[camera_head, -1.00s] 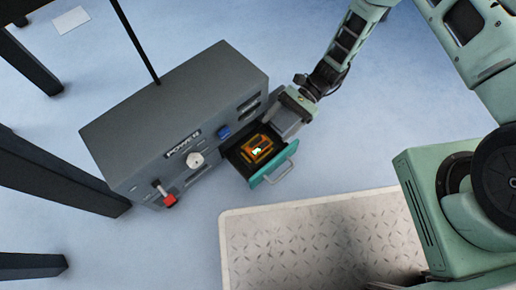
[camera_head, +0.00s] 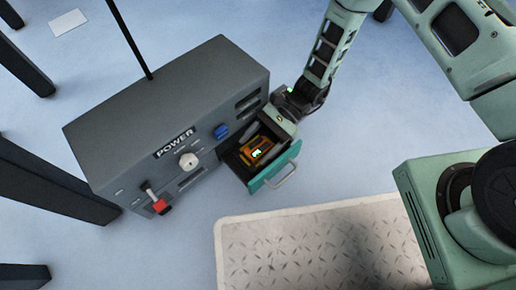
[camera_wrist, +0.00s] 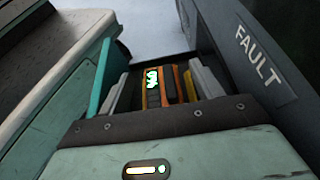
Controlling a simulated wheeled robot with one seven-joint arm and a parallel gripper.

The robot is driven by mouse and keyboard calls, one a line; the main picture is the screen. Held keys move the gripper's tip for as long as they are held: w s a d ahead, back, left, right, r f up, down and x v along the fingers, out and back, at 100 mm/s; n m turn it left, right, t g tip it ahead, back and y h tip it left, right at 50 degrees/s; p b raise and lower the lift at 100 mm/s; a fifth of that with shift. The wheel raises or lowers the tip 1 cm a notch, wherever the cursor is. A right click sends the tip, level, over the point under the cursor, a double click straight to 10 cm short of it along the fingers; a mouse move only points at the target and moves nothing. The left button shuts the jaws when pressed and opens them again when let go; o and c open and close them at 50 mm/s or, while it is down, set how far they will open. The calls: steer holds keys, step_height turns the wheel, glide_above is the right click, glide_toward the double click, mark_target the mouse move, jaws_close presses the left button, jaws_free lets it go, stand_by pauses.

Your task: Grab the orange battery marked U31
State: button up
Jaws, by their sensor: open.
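The orange battery (camera_head: 257,151) sits in the open drawer (camera_head: 266,178) of the grey power box (camera_head: 165,120). It has a dark middle and a glowing green-white display; its marking is too small to read. In the wrist view the battery (camera_wrist: 157,86) lies between the two fingers of my gripper (camera_wrist: 160,80). The fingers are open, one on each side of it, with a gap showing; I cannot tell whether either touches it. In the head view my gripper (camera_head: 258,140) reaches into the drawer from the upper right and hides part of the battery.
The drawer has a teal front with a handle (camera_head: 284,176). The box face carries a blue knob (camera_head: 221,131), a white knob (camera_head: 188,160) and a red-handled lever (camera_head: 158,204). A treaded metal platform (camera_head: 310,245) lies below. Dark posts (camera_head: 60,180) stand at left.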

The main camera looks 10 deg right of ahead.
steer(key=c, duration=1.2)
steer(key=shift+r, duration=0.15)
